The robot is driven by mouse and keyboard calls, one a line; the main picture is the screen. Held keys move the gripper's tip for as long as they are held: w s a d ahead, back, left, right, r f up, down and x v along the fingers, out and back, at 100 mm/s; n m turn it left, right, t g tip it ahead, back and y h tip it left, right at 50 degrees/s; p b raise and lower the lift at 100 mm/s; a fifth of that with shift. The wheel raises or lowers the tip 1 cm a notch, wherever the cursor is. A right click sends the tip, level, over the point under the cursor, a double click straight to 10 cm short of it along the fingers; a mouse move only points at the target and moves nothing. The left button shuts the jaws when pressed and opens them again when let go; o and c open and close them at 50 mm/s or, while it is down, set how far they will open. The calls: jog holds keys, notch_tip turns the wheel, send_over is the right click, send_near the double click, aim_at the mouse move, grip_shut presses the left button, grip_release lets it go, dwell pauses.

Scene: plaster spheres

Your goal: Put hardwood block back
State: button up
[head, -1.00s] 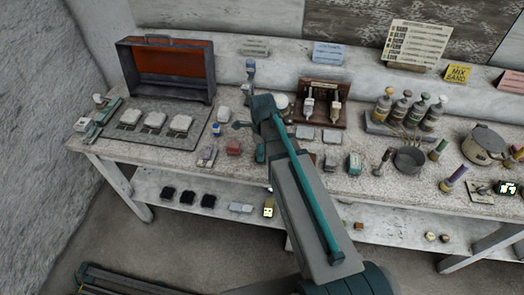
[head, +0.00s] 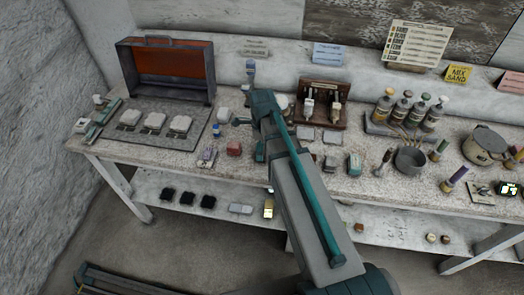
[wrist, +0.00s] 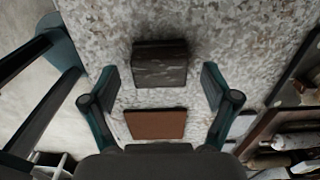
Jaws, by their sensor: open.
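In the wrist view a dark grey-brown block (wrist: 160,63) with a streaked face, likely the hardwood block, sits on the speckled bench top. A flat reddish-brown square (wrist: 156,124) lies nearer the camera, apart from it. My gripper (wrist: 158,80) is open above them, a finger on either side. The block lies between and slightly beyond the fingertips, and nothing is held. I cannot tell the height gap. In the head view my arm covers this part of the bench, so I cannot pick out the block there.
White pieces lie on a grey mat (head: 150,141) at the left.

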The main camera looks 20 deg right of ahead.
notch_tip(320, 180, up, 10)
jog(key=b, duration=0.2)
jog(key=shift+r, duration=0.15)
dwell(0.5)
